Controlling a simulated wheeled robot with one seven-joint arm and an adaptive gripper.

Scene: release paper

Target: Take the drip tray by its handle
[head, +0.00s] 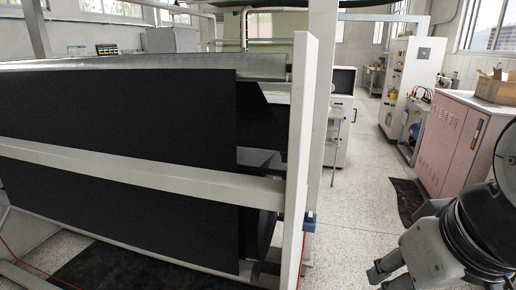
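I cannot make out a drip tray or its handle in the head view. My gripper (384,274) is at the bottom right, partly cut off by the lower edge, over the speckled floor. Its fingers point left, and nothing can be seen held in it. Whether it is open or shut cannot be told from this angle.
A large machine frame with a black sheet (120,110) and white rails fills the left; its white post (297,170) stands mid-view. A pink cabinet (455,140) bears a cardboard box (495,88) at right. White cabinets (413,75) stand behind.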

